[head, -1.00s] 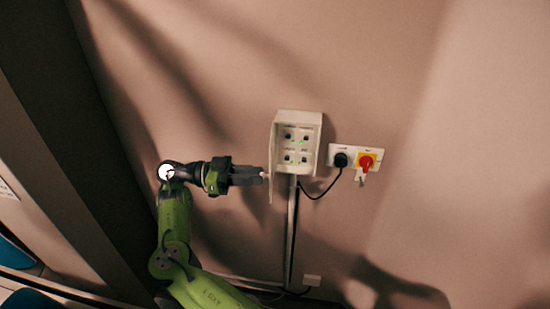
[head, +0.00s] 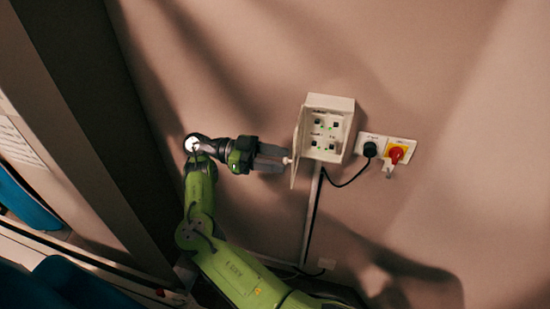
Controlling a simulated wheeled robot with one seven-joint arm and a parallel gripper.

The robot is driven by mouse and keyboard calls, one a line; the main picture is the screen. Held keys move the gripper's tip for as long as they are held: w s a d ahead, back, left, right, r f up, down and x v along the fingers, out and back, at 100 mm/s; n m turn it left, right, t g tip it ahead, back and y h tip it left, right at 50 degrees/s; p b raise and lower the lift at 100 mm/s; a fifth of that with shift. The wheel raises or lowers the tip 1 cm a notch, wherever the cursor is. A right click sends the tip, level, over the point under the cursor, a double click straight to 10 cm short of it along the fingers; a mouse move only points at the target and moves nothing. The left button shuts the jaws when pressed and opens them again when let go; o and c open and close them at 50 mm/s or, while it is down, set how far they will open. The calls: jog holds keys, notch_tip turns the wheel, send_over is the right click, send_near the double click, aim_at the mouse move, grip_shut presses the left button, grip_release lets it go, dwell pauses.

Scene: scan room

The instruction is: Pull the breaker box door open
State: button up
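The breaker box (head: 343,128) is a pale box on the wall, with several switches and green lights showing inside. Its door (head: 298,148) stands open on the left side, swung out from the box and seen at a steep angle. My gripper (head: 286,160) comes from the left, with its fingertips at the outer face of the door, by a small pale knob. The fingers are small and dark here, and I cannot tell whether they are closed on the knob.
A cable and a conduit run down the wall below the box. Blue chairs (head: 60,285) stand at lower left.

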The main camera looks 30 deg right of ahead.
notch_tip(320, 180, up, 10)
dwell(0.5)
dwell(0.3)
